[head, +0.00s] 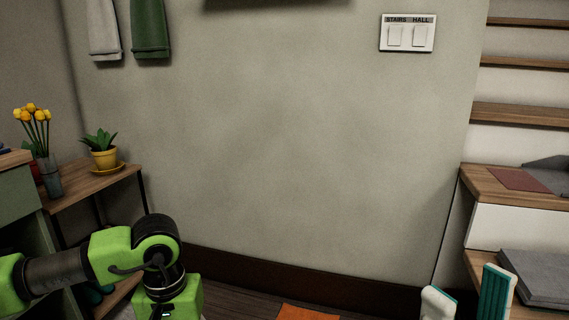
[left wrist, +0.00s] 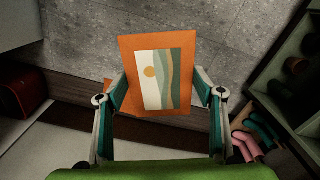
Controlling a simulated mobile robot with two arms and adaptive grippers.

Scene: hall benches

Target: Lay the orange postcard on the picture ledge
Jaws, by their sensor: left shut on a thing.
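The orange postcard (left wrist: 132,62) shows in the left wrist view, with a picture of a sun and wavy bands on its face. My left gripper (left wrist: 162,92) is shut on it, one finger at each side edge. In the head view my left arm shows at lower left, but its gripper is out of frame. An orange piece (head: 308,313) is cut off at the bottom of the head view; I cannot tell whether it is the card. My right gripper (head: 468,291) is open at bottom right, its fingers apart and empty. I cannot make out the picture ledge; a dark edge (head: 265,4) shows at the top.
A wooden side table (head: 95,187) with a potted plant (head: 103,150) stands at left. A switch plate (head: 407,33) and hanging towels (head: 151,28) are on the wall. Shelves with a grey stack (head: 540,275) stand at right. The middle wall is bare.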

